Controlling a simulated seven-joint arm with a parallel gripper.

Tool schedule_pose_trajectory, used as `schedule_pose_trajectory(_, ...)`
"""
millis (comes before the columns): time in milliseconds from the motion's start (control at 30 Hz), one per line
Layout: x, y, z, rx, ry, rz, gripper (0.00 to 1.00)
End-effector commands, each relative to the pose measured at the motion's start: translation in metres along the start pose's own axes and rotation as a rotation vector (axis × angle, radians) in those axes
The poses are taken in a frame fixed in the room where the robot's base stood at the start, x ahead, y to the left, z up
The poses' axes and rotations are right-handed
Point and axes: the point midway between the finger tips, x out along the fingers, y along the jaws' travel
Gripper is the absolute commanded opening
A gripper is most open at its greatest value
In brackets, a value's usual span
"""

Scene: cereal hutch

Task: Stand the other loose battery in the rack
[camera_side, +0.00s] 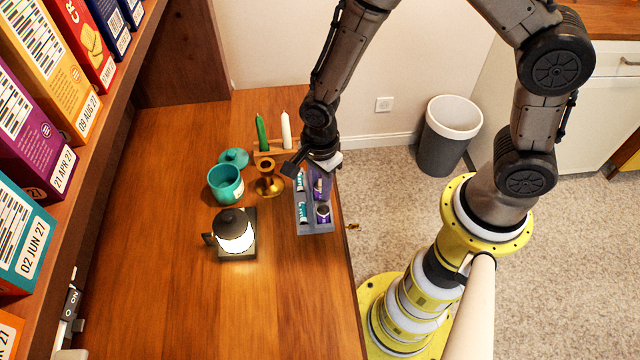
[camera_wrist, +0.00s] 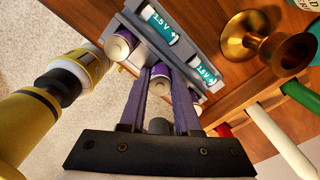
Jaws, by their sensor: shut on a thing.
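The grey rack (camera_side: 314,231) stands at the right edge of the wooden table. A purple battery (camera_side: 322,213) stands in its near right part; its round end also shows in the wrist view (camera_wrist: 119,46). Two teal batteries (camera_side: 300,182) (camera_side: 302,213) are along the rack's left side; their "1.5 V" labels show in the wrist view (camera_wrist: 157,24) (camera_wrist: 205,72). My gripper (camera_side: 318,168) is over the rack's far right part, shut on another purple battery (camera_side: 318,186). This battery shows between my fingertips in the wrist view (camera_wrist: 160,72). Whether its lower end touches the rack floor is hidden.
A brass candle holder (camera_side: 268,180) stands close left of the rack. A green candle (camera_side: 261,132) and a white candle (camera_side: 286,131) stand behind. A teal pot (camera_side: 226,184) and a lit lantern (camera_side: 235,235) stand further left. The near table is clear.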

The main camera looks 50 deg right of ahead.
Motion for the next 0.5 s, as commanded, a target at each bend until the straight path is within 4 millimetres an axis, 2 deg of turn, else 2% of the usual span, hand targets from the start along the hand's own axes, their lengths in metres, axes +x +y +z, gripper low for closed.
schedule_pose_trajectory(367,-0.0009,-0.0002,0.0001,0.000,0.000,0.000,0.00)
schedule_pose_trajectory(400,-0.0009,-0.0002,0.0001,0.000,0.000,0.000,0.33)
schedule_pose_trajectory(500,-0.0009,-0.0002,0.0001,0.000,0.000,0.000,0.51)
